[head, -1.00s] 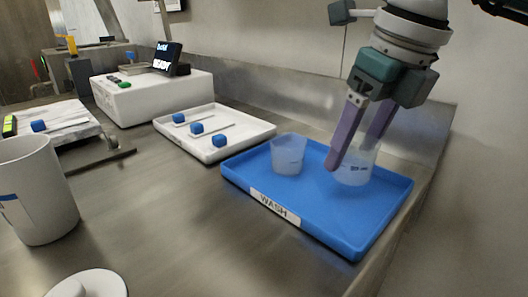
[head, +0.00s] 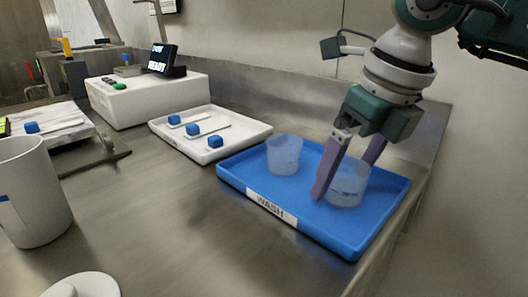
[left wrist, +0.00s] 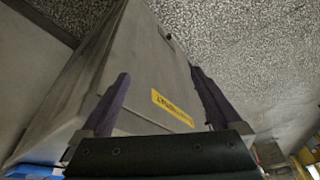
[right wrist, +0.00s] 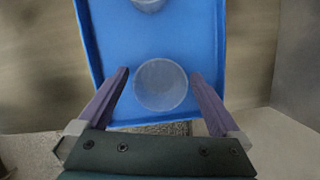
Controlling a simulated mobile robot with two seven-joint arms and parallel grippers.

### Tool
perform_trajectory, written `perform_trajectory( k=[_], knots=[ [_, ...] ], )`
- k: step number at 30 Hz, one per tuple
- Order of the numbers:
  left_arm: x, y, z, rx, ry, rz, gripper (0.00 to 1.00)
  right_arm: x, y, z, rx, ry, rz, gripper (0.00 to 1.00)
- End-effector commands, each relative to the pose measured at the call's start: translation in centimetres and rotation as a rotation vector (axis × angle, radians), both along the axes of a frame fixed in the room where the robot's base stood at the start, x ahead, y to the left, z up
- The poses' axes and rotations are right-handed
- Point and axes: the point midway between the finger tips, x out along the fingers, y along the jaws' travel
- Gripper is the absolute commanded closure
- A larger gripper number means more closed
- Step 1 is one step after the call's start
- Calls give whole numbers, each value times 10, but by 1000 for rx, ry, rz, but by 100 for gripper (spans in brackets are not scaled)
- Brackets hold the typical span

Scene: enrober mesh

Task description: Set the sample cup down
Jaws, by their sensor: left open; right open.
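A translucent sample cup (head: 346,184) stands upright in the blue wash tray (head: 235,180), towards its right end. My right gripper (head: 345,178) is open, with its purple fingers on either side of this cup. In the right wrist view the cup (right wrist: 161,85) sits between the spread fingers (right wrist: 162,88), with a gap on both sides. A second translucent cup (head: 284,155) stands in the same tray to the left. My left gripper (left wrist: 158,90) is open and empty in the left wrist view, away from the tray; it is not in the head view.
A white tray (head: 240,137) with several blue-handled tools lies behind the wash tray. A white device (head: 150,98) with a lit display stands further back. A white canister (head: 35,195) and a round lid (head: 85,287) are at the left front. The middle counter is bare.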

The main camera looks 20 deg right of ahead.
Motion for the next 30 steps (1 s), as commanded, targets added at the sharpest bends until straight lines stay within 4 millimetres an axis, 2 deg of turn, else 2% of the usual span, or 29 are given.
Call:
perform_trajectory(
  k=[4, 8, 21, 25, 30],
  knots=[
    [0, -1, 1, -5, 1, 3, 2, 0, 0, 1, 0, 0, 0, 0],
    [0, -2, 4, -8, 0, 6, 2, -1, 0, 12, 2, -4, 0, 0],
    [0, -2, 15, -8, 0, 6, 2, -25, -5, 100, 0, -4, 0, 0],
    [0, -2, 16, -6, 1, 4, 2, -30, -5, 114, 1, -3, 0, 0],
    [0, 0, 16, -1, 0, 1, 2, -32, -6, 119, 0, 0, 0, 0]
  ],
)
